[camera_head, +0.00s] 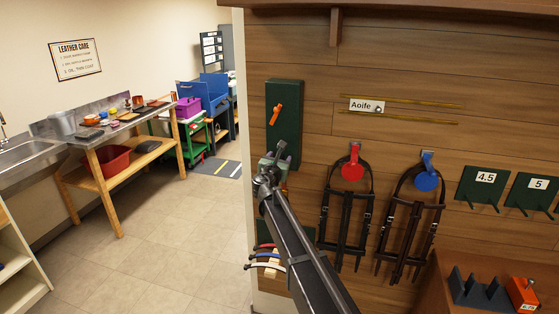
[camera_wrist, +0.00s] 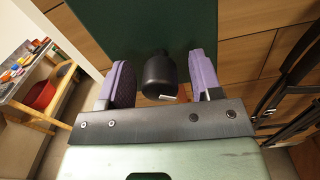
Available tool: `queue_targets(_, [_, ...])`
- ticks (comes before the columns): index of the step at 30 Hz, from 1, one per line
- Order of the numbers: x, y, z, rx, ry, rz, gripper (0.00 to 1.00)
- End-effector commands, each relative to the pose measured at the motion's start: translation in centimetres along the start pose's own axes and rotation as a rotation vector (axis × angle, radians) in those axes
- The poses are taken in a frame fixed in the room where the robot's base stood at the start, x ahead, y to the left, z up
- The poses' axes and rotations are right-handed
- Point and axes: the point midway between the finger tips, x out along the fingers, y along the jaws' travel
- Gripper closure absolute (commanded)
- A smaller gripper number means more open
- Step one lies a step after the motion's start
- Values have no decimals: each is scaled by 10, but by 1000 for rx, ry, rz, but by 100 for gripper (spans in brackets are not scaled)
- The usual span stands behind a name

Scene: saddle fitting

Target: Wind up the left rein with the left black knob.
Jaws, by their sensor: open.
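A black knob (camera_wrist: 158,72) shows in the wrist view, standing out from a dark green panel (camera_wrist: 140,20). My gripper (camera_wrist: 161,84) is open, with one purple-padded finger on each side of the knob. Gaps show between the knob and both fingers. In the head view my gripper (camera_head: 272,162) is in front of the lower part of the green wall panel (camera_head: 285,95). The panel's orange lever (camera_head: 274,114) is above my gripper. The knob is hidden in the head view. I cannot make out the left rein.
Two black bridles hang to the right on a red hook (camera_head: 353,170) and a blue hook (camera_head: 426,179). Red, blue and white bands (camera_head: 265,256) stick out beside my arm, low at the wall's edge. The floor (camera_head: 150,240) to the left is clear.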

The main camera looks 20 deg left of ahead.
Motion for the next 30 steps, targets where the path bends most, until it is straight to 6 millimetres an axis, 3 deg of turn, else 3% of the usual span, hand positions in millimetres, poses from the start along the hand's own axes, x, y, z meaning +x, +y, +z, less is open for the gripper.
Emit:
queue_targets(8, [6, 0, 0, 1, 0, 1, 41])
queue_targets(18, [6, 0, 0, 1, 0, 0, 90])
queue_targets(30, [6, 0, 0, 69, -1, 1, 90])
